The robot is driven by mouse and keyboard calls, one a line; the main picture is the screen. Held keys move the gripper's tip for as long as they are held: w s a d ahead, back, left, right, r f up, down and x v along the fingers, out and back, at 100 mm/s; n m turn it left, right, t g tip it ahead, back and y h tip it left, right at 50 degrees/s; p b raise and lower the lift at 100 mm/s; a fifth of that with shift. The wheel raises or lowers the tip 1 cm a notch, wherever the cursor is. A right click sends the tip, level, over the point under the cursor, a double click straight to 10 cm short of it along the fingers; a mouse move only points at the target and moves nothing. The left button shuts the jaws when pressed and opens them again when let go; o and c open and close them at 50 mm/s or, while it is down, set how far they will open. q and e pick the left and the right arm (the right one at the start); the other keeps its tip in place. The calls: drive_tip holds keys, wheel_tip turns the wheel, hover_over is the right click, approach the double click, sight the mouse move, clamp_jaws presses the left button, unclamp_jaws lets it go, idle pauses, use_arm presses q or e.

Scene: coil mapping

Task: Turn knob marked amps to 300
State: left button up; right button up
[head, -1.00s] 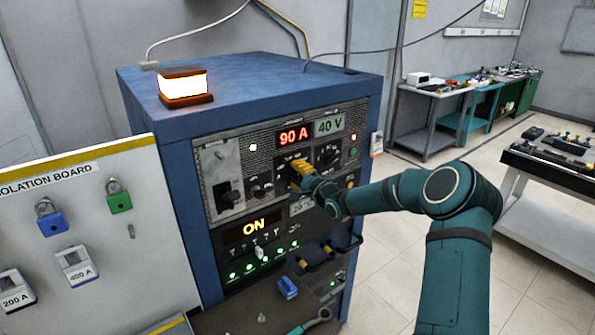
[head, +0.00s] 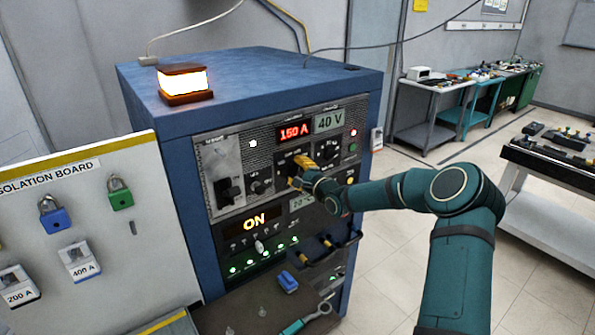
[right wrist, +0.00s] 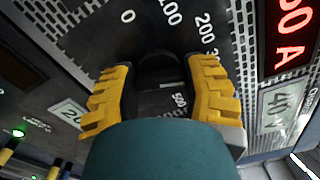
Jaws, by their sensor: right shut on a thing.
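The blue cabinet's front panel holds a black knob (right wrist: 160,72) with a white scale around it. The numbers 0, 100, 200 and part of a 3 show along its upper side in the right wrist view. My right gripper (head: 299,169) has its yellow fingers shut on this knob, one on each side; they also show in the right wrist view (right wrist: 158,85). The knob's pointer is hard to make out. The red display (head: 294,132) above reads 150 A, and part of it shows in the wrist view (right wrist: 287,40). My left gripper is not in view.
A grey display (head: 329,121) reads 40 V. Other black knobs (head: 259,187) sit close to the gripper. Handles (head: 328,246) stick out below. An isolation board (head: 90,240) with padlocks stands at the left.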

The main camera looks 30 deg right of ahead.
drive_tip(key=o, duration=1.2)
drive_tip(key=s, duration=1.2)
drive_tip(key=shift+d, duration=0.45)
